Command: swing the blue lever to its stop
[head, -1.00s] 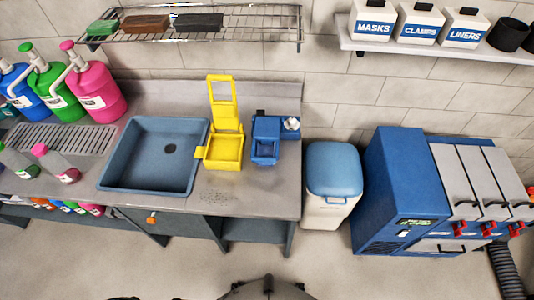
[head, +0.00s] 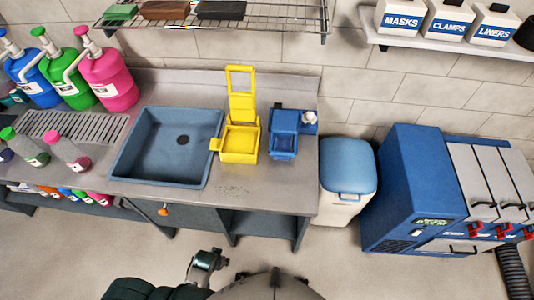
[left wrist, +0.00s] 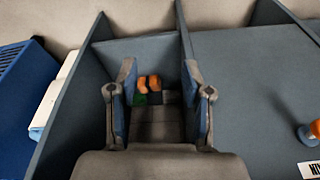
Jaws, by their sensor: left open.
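A small blue fixture (head: 284,140) stands on the steel counter (head: 235,190), right of a yellow fixture (head: 240,140) with a tall open frame. I cannot make out which part of the blue fixture is a lever, or its angle. My left gripper (head: 207,262) shows at the bottom of the head view, in front of the counter and apart from the blue fixture. In the left wrist view the left gripper (left wrist: 160,95) has its two fingers spread and holds nothing. Small orange and green shapes (left wrist: 148,88) show beyond the fingers. The right gripper is not in view.
A grey-blue sink (head: 170,145) lies left of the fixtures. An orange knob (head: 164,209) sits on the cabinet below. A blue-lidded bin (head: 347,170) and a blue machine (head: 405,190) stand right. A wire shelf (head: 265,18) hangs above. The floor in front is clear.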

